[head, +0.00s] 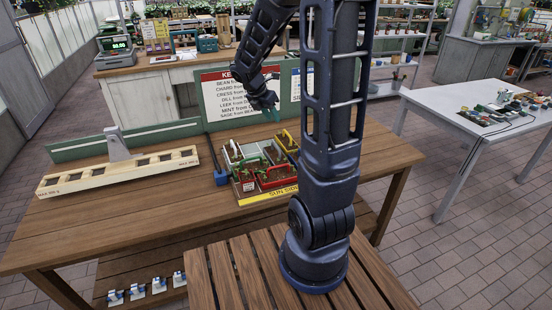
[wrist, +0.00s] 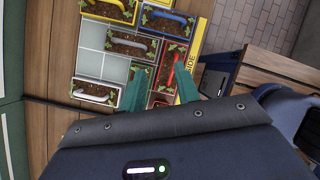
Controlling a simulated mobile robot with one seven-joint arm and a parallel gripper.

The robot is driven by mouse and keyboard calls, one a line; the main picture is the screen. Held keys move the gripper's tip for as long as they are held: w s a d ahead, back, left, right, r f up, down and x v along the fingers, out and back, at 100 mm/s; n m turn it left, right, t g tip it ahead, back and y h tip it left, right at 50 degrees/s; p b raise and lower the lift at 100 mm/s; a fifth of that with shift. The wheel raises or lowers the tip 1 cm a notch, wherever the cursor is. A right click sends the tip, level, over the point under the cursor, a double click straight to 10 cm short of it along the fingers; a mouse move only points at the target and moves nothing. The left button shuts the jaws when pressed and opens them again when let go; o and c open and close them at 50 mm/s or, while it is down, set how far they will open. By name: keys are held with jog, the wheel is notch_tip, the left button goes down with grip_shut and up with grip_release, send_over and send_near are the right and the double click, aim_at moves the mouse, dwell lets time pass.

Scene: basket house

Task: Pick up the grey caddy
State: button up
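My gripper (wrist: 160,88) is open, its two teal fingers apart with no caddy held between them. In the head view my gripper (head: 273,115) hangs above the back of the planter tray. A pale grey-white caddy (wrist: 95,92) with soil and seedlings sits at the tray's left in the wrist view, left of my fingers; it appears to be the caddy (head: 233,152) at the back left in the head view. My gripper covers the tray's lower part in the wrist view.
A red caddy (wrist: 168,66), a blue caddy (wrist: 168,16) and a yellow caddy (wrist: 108,10) stand close by in the tray. A sign board (head: 229,95) stands behind. A long wooden rack (head: 120,174) lies left on the table. The table's front left is clear.

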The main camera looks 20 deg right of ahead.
aim_at(275, 146)
jog(key=w+f+n, duration=0.3)
jog(key=f+n, duration=0.1)
jog(key=f, duration=0.1)
jog(key=w+d+f+n+h, duration=0.1)
jog(key=w+f+n, duration=0.2)
jog(key=f, duration=0.3)
jog(key=w+d+f+n, duration=0.1)
jog(key=w+f+n, duration=0.2)
jog(key=f+n, duration=0.2)
jog(key=shift+d+f+n+g+h, duration=0.2)
jog(key=shift+f+n+g+h, duration=0.1)
jog(key=shift+f, duration=0.35)
jog(key=shift+x, duration=2.7)
jog(key=shift+w+d+r, duration=0.1)
jog(key=shift+r, duration=0.05)
grip_shut()
